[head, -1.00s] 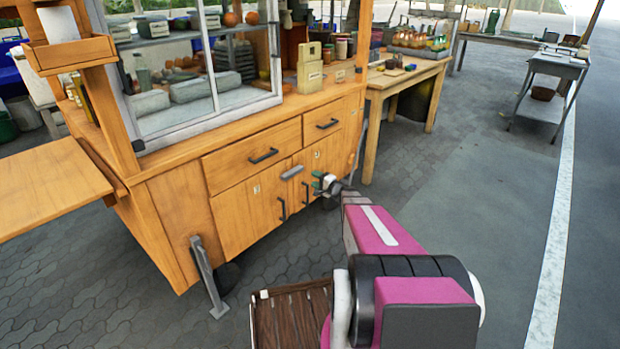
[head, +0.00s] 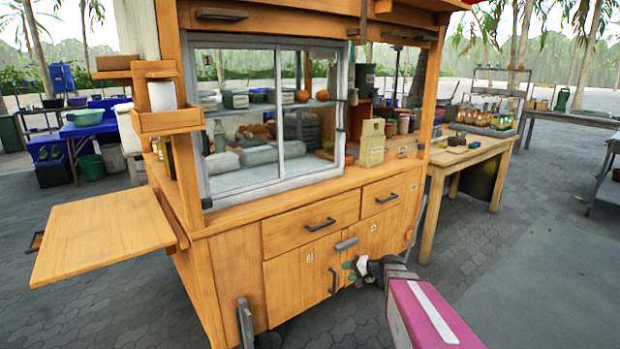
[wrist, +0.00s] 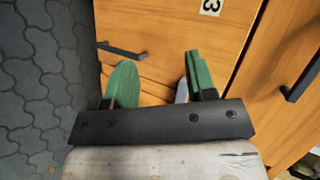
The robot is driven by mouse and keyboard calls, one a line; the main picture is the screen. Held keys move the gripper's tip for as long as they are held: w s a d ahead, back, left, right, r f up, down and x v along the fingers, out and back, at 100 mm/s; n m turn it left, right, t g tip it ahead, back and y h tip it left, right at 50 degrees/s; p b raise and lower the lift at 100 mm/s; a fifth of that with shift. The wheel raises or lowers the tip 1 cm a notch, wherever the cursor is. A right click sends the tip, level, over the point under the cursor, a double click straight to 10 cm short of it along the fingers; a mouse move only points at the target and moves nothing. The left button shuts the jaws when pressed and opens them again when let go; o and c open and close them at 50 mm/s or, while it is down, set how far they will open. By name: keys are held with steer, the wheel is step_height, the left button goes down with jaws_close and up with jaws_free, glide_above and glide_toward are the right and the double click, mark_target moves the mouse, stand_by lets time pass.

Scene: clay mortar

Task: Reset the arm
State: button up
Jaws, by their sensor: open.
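My gripper (wrist: 160,88) shows in the wrist view with two green fingers spread apart and nothing between them. Behind the fingers is the wooden front of the cart, with a dark handle beside the left finger. In the head view my gripper (head: 350,271) is small and sits low in front of the wooden cart's (head: 225,245) cabinet doors, near a dark door handle (head: 333,281). I cannot tell whether it touches the cart. My pink arm reaches in from the lower right.
The cart has a glass case (head: 262,120), drawers (head: 318,222) and a fold-out side shelf (head: 105,235) at left. A wooden table (head: 470,158) with jars stands to the right. A blue table (head: 85,130) stands at the back left. Paved floor at right is mostly open.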

steer(key=s+d+r+n+g+h, duration=0.1)
steer(key=s+n+g+h, duration=0.1)
steer(key=s+h, duration=0.3)
steer(key=s+d+r+n+g+h, duration=0.1)
steer(key=s+g+h, duration=0.3)
steer(key=s, duration=1)
steer(key=shift+r+n+h, duration=0.65)
steer(key=shift+n+h, duration=0.15)
steer(key=shift+h, duration=0.1)
